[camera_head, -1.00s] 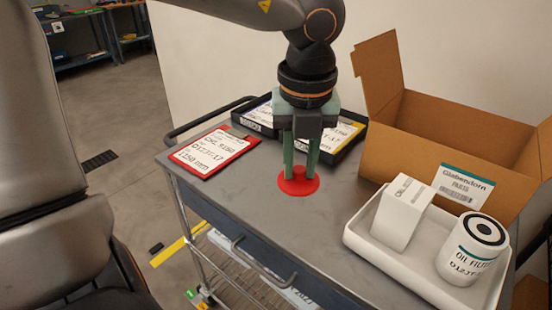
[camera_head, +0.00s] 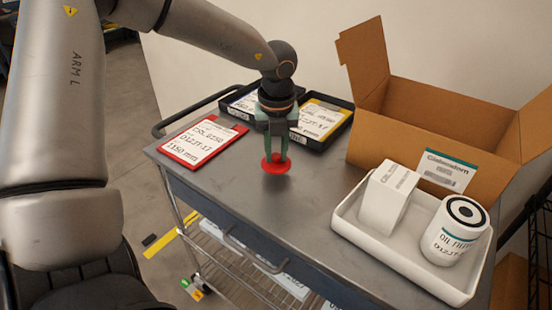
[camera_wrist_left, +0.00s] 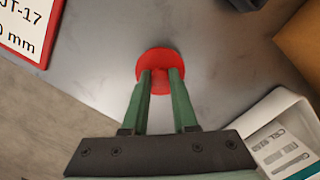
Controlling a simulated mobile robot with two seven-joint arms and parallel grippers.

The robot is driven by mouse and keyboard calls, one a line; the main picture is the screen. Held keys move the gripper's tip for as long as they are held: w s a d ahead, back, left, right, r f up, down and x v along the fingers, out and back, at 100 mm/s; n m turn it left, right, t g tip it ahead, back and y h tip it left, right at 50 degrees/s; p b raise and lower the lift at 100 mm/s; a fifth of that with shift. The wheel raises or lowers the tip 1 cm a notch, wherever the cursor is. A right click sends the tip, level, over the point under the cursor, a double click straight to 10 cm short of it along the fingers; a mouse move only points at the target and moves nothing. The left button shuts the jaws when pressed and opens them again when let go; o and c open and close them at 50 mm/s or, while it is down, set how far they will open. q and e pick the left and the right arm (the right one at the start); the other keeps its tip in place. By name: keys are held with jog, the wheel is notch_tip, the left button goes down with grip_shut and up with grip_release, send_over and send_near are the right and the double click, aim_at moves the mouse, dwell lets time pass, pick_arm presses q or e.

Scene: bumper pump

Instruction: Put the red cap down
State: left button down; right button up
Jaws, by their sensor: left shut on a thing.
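The red cap (camera_head: 276,168) is a round disc with a raised knob, at the middle of the grey cart top (camera_head: 240,195). My left gripper (camera_head: 277,155) points down, with its green fingers shut on the cap's knob. In the left wrist view, the cap (camera_wrist_left: 158,60) shows between and beyond the two fingertips (camera_wrist_left: 160,75). The cap is at or just above the cart top; I cannot tell if it touches. My right gripper is not in view.
A red-framed card (camera_head: 203,140) lies left of the cap. Black trays with cards (camera_head: 318,122) stand behind it. A white tray (camera_head: 345,225) with a white box (camera_head: 388,198) and an oil filter (camera_head: 455,230) is at right, before an open cardboard box (camera_head: 440,125). The cart's front middle is clear.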

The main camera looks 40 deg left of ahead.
pick_arm(q)
notch_tip(320, 180, down, 2)
jog(key=shift+f, duration=0.2)
jog(key=shift+f+b, duration=0.15)
jog(key=shift+b, duration=0.2)
jog(key=c, duration=0.7)
grip_release()
